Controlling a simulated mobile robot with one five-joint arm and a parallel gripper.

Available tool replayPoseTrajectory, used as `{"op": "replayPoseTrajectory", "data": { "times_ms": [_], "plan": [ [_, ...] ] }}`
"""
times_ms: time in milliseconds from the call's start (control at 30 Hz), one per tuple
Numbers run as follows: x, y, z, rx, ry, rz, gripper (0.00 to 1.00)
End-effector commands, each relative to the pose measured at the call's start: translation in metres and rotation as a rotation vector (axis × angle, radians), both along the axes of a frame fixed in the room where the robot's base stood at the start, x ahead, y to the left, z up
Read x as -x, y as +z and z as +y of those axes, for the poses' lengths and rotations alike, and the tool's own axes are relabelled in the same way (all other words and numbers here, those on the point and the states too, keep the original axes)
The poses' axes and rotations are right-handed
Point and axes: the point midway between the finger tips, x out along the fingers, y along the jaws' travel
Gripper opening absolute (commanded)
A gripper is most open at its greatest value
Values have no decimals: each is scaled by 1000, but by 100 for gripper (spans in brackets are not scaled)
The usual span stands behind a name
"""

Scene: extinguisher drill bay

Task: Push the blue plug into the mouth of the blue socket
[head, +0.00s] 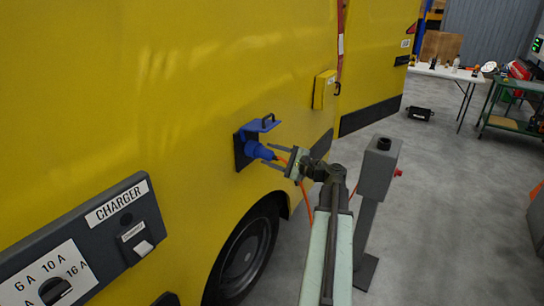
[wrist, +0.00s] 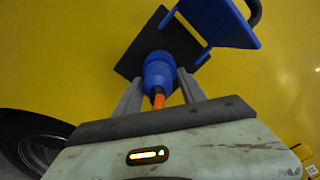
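The blue plug (head: 262,152) sits at the mouth of the blue socket (head: 246,134) on the yellow van's side, in line with it. I cannot tell how deep it is in. In the wrist view the plug (wrist: 159,74) shows its rear end with an orange cable running back towards me, and it hides most of the socket mouth. The socket's blue lid (wrist: 222,22) stands open at upper right. My gripper (head: 266,154) is open, its two fingers apart on either side of the plug's rear and cable. In the wrist view the gripper (wrist: 161,92) shows no clear grip on the plug.
A grey post (head: 378,165) stands right of my arm. The charger panel (head: 110,230) is at lower left, and a yellow box (head: 324,89) is on the van at upper right. The van's wheel (head: 243,255) is below.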

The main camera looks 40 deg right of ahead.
Motion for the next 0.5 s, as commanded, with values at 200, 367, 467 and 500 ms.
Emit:
{"op": "replayPoseTrajectory", "data": {
  "times_ms": [200, 367, 467, 500],
  "plan": [
    [0, 0, 0, 0, 0, 0, 63],
    [3, -1, -1, 1, 0, 1, 63],
    [16, 0, -3, 0, -2, 1, 63],
    [24, -1, -6, 0, -3, 1, 63]
  ]
}}
